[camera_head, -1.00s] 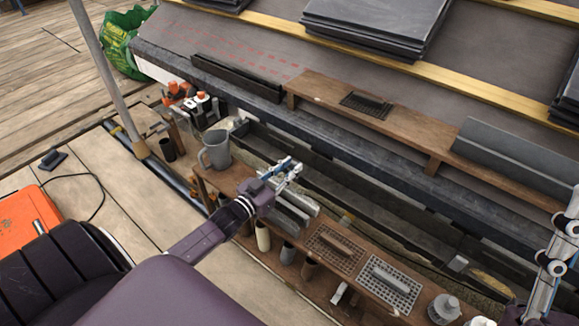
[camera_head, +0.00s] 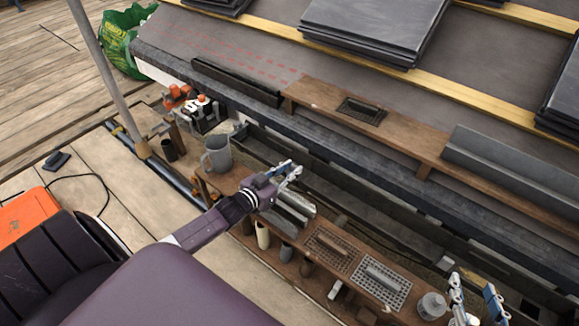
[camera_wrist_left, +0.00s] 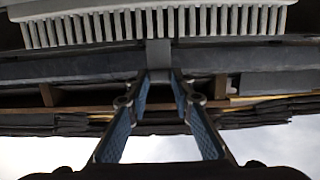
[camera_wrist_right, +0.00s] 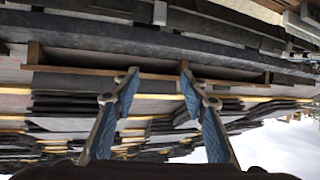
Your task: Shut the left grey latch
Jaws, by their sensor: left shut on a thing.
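A small grey piece (camera_head: 238,130) on the gutter near the orange-handled tools looks like the left grey latch; its position is too small to tell. Another small grey piece (camera_head: 447,257) sits further right along the gutter. My left gripper (camera_head: 288,170) is above the tool shelf, right of the mug and apart from the left piece. In the left wrist view its fingers (camera_wrist_left: 160,76) close on a narrow grey strip (camera_wrist_left: 158,52) leading to a grey comb-like piece (camera_wrist_left: 150,25). My right gripper (camera_head: 475,295) is at the lower right, its fingers (camera_wrist_right: 157,74) spread and empty.
The wooden tool shelf (camera_head: 230,183) holds a grey mug (camera_head: 217,152), two grid-faced floats (camera_head: 382,283) and a lidded grey pot (camera_head: 431,305). A wooden ledge (camera_head: 410,140) runs above the gutter. Stacked slates (camera_head: 375,30) lie on the roof. A pole (camera_head: 105,75) stands at left.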

